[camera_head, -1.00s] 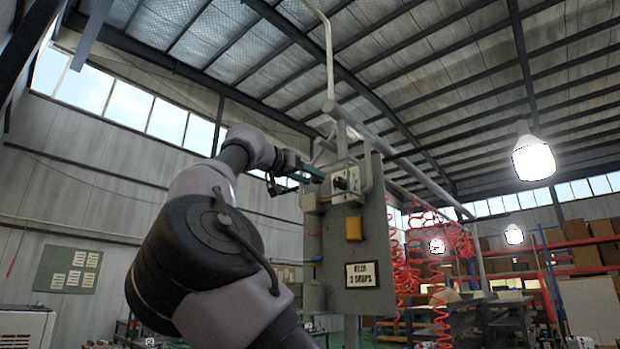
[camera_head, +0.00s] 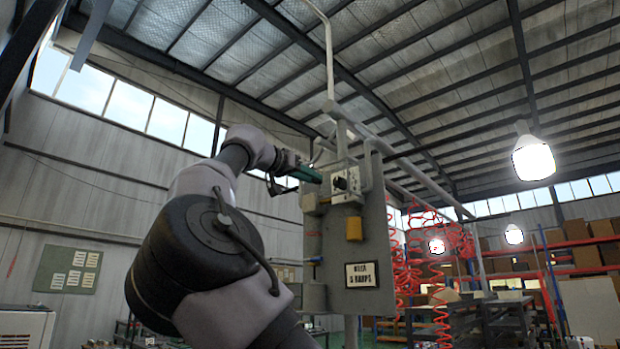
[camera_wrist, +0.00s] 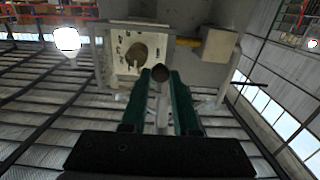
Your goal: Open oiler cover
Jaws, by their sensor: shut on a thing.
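My gripper (camera_head: 319,178) is at the upper left of the grey panel, beside the valve block there. In the wrist view my gripper's green fingers (camera_wrist: 161,76) are on either side of a small round grey-brown cap (camera_wrist: 160,73), which looks like the oiler cover. They are shut on it. A narrow pale part runs from the cap between the fingers. The pale valve block (camera_wrist: 132,50) with a round dark knob (camera_wrist: 136,54) is just beyond and left of the fingertips; the block also shows in the head view (camera_head: 346,182). The cap is too small to tell in the head view.
The grey panel (camera_head: 368,235) carries a yellow part (camera_head: 354,229) and a sign (camera_head: 361,275). A pipe (camera_head: 330,60) rises above it. Red coiled hoses (camera_head: 405,275) hang to the right. A grey-brown box (camera_wrist: 219,48) lies right of the fingertips in the wrist view.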

